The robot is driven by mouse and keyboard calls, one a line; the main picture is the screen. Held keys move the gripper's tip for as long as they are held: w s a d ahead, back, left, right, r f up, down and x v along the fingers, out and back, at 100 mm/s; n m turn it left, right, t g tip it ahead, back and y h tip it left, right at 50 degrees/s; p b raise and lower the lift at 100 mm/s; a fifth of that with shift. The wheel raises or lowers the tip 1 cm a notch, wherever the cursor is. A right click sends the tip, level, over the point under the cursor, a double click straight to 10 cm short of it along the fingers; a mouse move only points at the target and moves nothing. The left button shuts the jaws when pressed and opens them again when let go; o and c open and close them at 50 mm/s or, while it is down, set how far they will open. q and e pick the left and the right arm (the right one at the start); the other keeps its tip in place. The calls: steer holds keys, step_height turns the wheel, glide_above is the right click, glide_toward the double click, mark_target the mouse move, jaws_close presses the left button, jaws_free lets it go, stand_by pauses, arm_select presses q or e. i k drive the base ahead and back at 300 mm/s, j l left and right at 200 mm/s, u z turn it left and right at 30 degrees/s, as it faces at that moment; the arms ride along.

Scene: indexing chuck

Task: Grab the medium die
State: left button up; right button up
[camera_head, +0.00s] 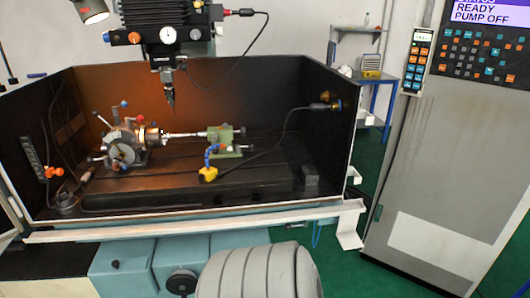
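I cannot pick out a medium die with certainty in the head view. A small dark grey block (309,178) sits at the right end of the machine tank's bed, and a round dark metal piece (66,203) stands at the front left inside the tank; I cannot tell whether either is a die. The indexing chuck (122,146), with several coloured knobs, stands on the left of the bed, with a thin shaft (182,134) running from it to a green tailstock (224,138). Neither my left nor my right gripper is in view.
The tank's dark right wall (318,125) and white front ledge (190,226) border the bed. A machine head (165,38) with a pointed tool hangs above. A yellow clamp (208,174) with a cable lies on the bed. A control cabinet (455,150) stands right.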

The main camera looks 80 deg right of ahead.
mark_target(309, 174)
steer(key=k+z, duration=0.1)
steer(key=z, duration=2.95)
steer(key=i+j+z, duration=0.1)
steer(key=i+j, duration=0.45)
